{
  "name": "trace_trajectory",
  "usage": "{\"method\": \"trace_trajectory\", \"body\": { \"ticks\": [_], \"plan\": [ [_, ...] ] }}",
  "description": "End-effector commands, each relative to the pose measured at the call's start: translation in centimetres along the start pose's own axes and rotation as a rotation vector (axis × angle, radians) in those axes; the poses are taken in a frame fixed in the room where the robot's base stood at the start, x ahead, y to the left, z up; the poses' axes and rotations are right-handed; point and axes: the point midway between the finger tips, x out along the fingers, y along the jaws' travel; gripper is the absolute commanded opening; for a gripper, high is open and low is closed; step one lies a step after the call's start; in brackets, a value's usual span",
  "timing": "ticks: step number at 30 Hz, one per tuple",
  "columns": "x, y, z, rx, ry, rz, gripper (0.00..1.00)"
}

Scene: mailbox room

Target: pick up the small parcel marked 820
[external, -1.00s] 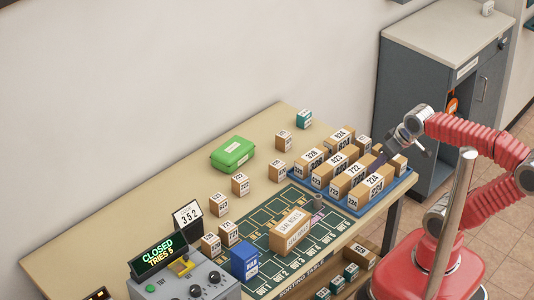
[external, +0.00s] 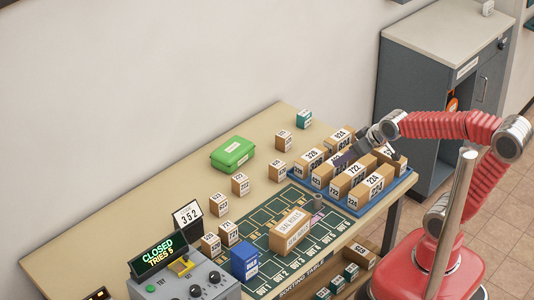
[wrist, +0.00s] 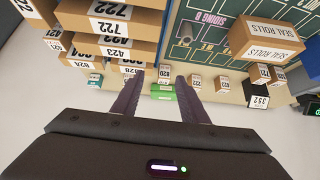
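Small tan parcels stand on the table. One small parcel (external: 277,171) stands in front of the green box; its label is too small to read surely in the external view. In the wrist view this small parcel (wrist: 165,72) shows between my fingertips in the picture, some way off, and its label looks like 820. My gripper (external: 343,160) is over the tray of larger parcels, with its dark purple fingers pointing left. In the wrist view my gripper (wrist: 160,76) has its fingers spread apart with nothing held.
A blue tray (external: 378,200) holds rows of larger parcels marked 722, 423 and others, under my gripper. A green box (external: 233,153) stands behind the small parcel. A seal rolls box (external: 290,232) and a blue box (external: 244,262) stand on the green mat. Bare tabletop lies around the small parcel.

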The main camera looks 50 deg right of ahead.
Motion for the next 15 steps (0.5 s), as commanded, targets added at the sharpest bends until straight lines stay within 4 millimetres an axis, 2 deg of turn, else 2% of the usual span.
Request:
{"method": "trace_trajectory", "body": {
  "ticks": [3,15],
  "plan": [
    [2.6,-0.5,-1.3,-0.002,0.041,-0.008,0.40],
    [10.4,-1.9,-4.9,-0.002,0.205,-0.018,0.40]
  ]
}}
